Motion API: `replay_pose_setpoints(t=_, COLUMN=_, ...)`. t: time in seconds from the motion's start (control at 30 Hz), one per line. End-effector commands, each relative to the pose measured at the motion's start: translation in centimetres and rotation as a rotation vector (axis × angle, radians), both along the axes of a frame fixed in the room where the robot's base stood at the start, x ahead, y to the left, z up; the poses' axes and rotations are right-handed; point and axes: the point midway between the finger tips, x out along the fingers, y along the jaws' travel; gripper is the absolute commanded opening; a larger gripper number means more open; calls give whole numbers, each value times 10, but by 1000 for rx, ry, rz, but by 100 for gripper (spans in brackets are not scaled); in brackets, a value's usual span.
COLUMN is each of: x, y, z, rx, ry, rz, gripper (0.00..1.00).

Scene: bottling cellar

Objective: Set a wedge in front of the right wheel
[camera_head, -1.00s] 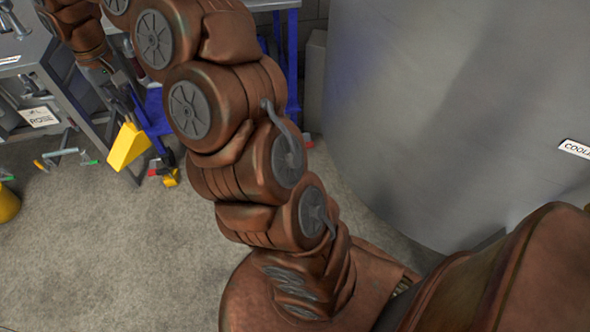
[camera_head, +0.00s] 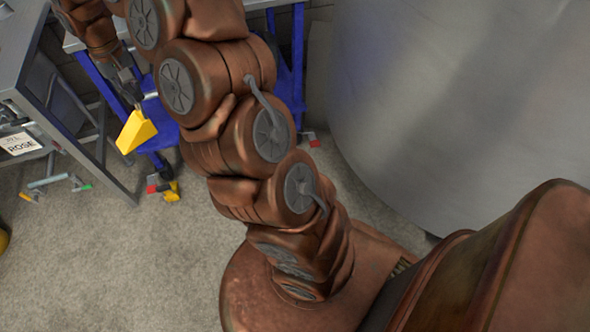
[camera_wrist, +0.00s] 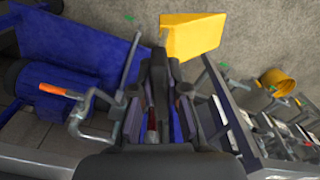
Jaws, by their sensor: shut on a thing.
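My gripper (camera_head: 132,98) is shut on a yellow wedge (camera_head: 136,131) and holds it above the floor, between the grey bench and the blue cart. In the wrist view the wedge (camera_wrist: 192,35) sticks out beyond the fingers (camera_wrist: 160,75). The blue cart (camera_head: 158,118) stands behind my arm. Its left wheel (camera_head: 160,166) has a yellow piece (camera_head: 172,191) and a red part (camera_head: 153,184) beside it on the floor. At the cart's right foot a red and grey part (camera_head: 311,138) shows; the wheel there is mostly hidden by my arm.
A grey bench (camera_head: 62,150) with a "ROSE" label (camera_head: 18,143) stands at the left. A clamp-like tool (camera_head: 50,182) lies near it. A large grey tank (camera_head: 440,110) fills the right. The floor (camera_head: 120,255) in the left foreground is clear.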

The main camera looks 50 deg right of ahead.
Motion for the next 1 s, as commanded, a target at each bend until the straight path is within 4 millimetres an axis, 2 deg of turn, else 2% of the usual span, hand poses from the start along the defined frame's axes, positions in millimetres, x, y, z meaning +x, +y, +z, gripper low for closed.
replay_pose_setpoints(t=0.03, x=3, y=-18, z=-27, rx=-1, ry=7, rz=-60, gripper=0)
replay_pose_setpoints(t=0.27, x=9, y=-87, z=-119, rx=3, ry=7, rz=-332, gripper=0)
replay_pose_setpoints(t=0.5, x=-2, y=-154, z=-212, rx=3, ry=4, rz=-607, gripper=0)
replay_pose_setpoints(t=0.77, x=-34, y=-222, z=-307, rx=5, ry=3, rz=-901, gripper=0)
replay_pose_setpoints(t=1.0, x=-79, y=-278, z=-387, rx=7, ry=2, rz=-1167, gripper=0)
